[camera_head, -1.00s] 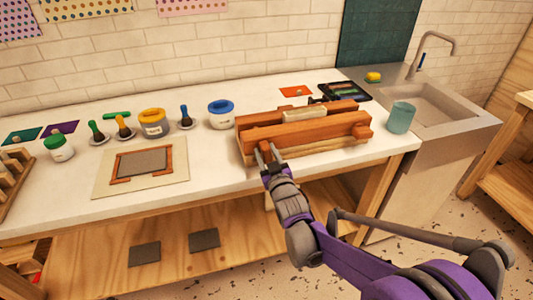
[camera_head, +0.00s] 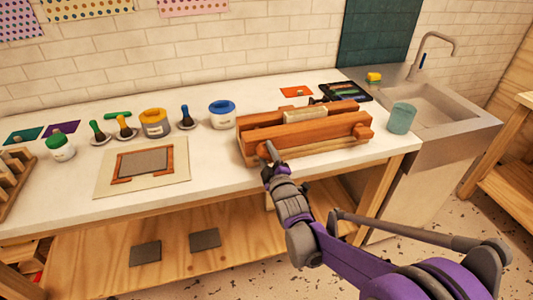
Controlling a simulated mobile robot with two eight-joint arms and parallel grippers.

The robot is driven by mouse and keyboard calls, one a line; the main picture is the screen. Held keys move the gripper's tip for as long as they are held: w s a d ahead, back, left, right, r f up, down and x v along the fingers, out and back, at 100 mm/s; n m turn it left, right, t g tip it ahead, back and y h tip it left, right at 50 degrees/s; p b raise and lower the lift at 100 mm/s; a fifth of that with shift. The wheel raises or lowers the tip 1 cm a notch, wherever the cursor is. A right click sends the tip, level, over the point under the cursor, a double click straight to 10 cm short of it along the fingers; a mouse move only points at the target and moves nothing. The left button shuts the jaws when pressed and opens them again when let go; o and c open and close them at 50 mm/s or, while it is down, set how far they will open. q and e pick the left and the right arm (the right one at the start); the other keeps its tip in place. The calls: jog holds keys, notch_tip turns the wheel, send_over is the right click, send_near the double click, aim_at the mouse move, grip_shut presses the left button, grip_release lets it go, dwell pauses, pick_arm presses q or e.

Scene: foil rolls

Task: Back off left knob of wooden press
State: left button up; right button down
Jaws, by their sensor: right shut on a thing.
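The wooden press (camera_head: 318,133) stands on the right part of the white worktop, with reddish-brown bars and a pale block between them. Its right knob (camera_head: 362,132) shows at the right end of the front bar. The left knob is hidden behind my right gripper (camera_head: 268,153), at the left end of the front bar. The right gripper is shut at that spot, on the left knob as far as I can tell. Its fingers look turned nearly edge-on. My left gripper is not in view.
A teal cup (camera_head: 401,118) stands right of the press, near the sink (camera_head: 443,100). A framed grey screen (camera_head: 143,162) lies on a board to the left. Several jars and brushes line the back left. A dark tray (camera_head: 345,91) lies behind the press.

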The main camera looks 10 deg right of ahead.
jog(key=shift+w+d+r, duration=0.1)
dwell(1.3)
jog(key=c, duration=0.6)
grip_release()
jog(key=shift+o, duration=0.2)
jog(key=shift+w+d, duration=0.1)
jog(key=shift+w, duration=0.05)
jog(key=s, duration=1.1)
jog(key=shift+d, duration=0.15)
jog(key=shift+w, duration=0.1)
